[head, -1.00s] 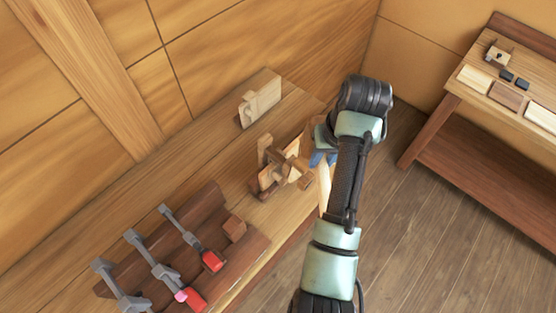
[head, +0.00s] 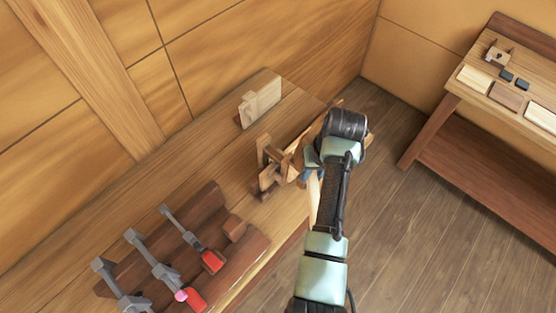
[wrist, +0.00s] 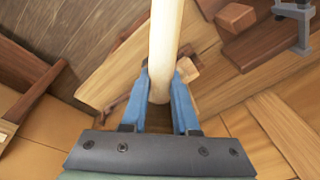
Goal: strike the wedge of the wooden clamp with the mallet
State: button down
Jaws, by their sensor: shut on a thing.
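The wooden clamp (head: 266,178) stands on the bench, a brown frame with crossing pieces. Its wedge cannot be told apart clearly from the other pieces. My gripper (head: 312,176) is just to the right of the clamp in the head view, partly covered by my arm. In the wrist view my gripper (wrist: 159,98) has its blue fingers shut on the pale round handle of the mallet (wrist: 165,40). The handle also shows below the gripper in the head view (head: 314,192). The mallet's head cannot be made out with certainty. Whether the mallet touches the clamp cannot be told.
A brown rack (head: 205,205) with several grey, red-handled clamps lies at the near left of the bench (head: 180,180). A pale wooden piece (head: 260,100) stands near the wall. A second table (head: 450,85) is at the right.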

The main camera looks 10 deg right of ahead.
jog(key=r, duration=0.8)
jog(key=shift+s+d, duration=0.25)
jog(key=shift+d, duration=0.1)
jog(key=shift+w, duration=0.15)
jog(key=shift+n+g, duration=0.5)
jog(key=shift+n, duration=0.3)
jog(key=shift+w+a+r+b, duration=0.3)
jog(key=shift+w+r+b, duration=0.1)
jog(key=shift+w+r, duration=0.4)
jog(key=shift+w+a+r+b, duration=0.35)
jog(key=shift+w+r, duration=0.3)
jog(key=shift+w, duration=0.25)
jog(key=shift+s+d+f+h, duration=0.1)
jog(key=shift+s+d+h, duration=0.1)
jog(key=shift+d+h, duration=0.1)
jog(key=shift+s+d+f+n+g+b, duration=0.4)
jog(key=shift+s+f+b, duration=0.1)
jog(key=shift+s, duration=0.15)
notch_tip(320, 180, down, 4)
jog(key=b, duration=0.4)
jog(key=shift+w+a, duration=0.1)
